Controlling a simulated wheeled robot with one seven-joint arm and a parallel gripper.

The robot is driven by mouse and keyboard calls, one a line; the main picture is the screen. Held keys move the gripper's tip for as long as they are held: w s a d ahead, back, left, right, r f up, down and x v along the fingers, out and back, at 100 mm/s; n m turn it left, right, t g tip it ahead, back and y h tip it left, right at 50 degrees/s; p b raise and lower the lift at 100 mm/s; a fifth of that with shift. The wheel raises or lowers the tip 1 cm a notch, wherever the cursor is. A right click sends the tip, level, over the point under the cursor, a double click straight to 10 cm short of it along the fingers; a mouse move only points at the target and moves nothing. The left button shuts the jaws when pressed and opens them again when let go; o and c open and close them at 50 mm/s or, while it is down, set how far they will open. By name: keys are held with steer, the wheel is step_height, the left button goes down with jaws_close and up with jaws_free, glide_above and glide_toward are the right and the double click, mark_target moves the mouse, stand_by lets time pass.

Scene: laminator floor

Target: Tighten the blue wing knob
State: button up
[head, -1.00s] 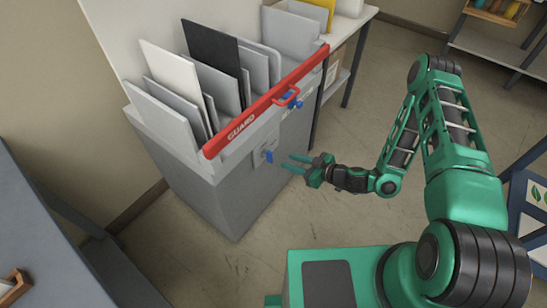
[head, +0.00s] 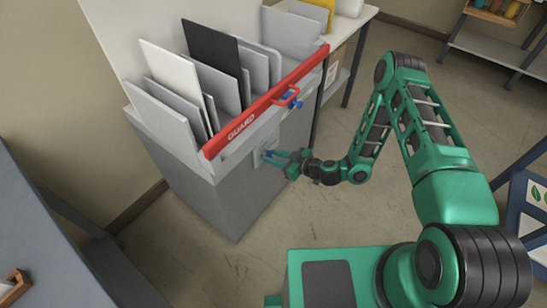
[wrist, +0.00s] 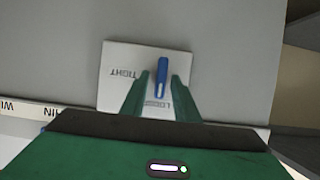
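The blue wing knob (wrist: 161,77) sits on a pale plate (wrist: 115,60) with the words TIGHT and LOOSE. In the wrist view the knob's long wing stands nearly upright in the picture, its lower end near LOOSE and TIGHT to its left. My gripper (wrist: 159,80) is open, with one green finger on each side of the knob and a visible gap to it on both sides. In the head view my gripper (head: 276,156) is at the front face of the grey cabinet (head: 215,200) and largely hides the knob.
A red guard bar (head: 255,115) with a handle (head: 288,97) runs along the cabinet top, above my gripper. A second blue knob (head: 295,104) is near its right end. Panels stand in slots behind the bar.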

jaws_close()
steer(key=shift+w+d, duration=0.1)
steer(key=m+g+y, duration=0.1)
steer(key=m+y, duration=0.1)
steer(key=m, duration=0.2)
steer(key=f+m+g+y, duration=0.1)
steer(key=m+y, duration=0.1)
steer(key=m, duration=0.3)
steer(key=w+d+m+g+y, duration=0.1)
steer(key=m+y, duration=0.1)
steer(key=m, duration=0.2)
steer(key=shift+w+f+y, duration=0.1)
steer(key=shift+f+y, duration=0.15)
steer(key=shift+y, duration=0.05)
stand_by(0.3)
steer(key=shift+a+m, duration=0.1)
steer(key=shift+m, duration=0.3)
steer(key=shift+o, duration=1.2)
jaws_free()
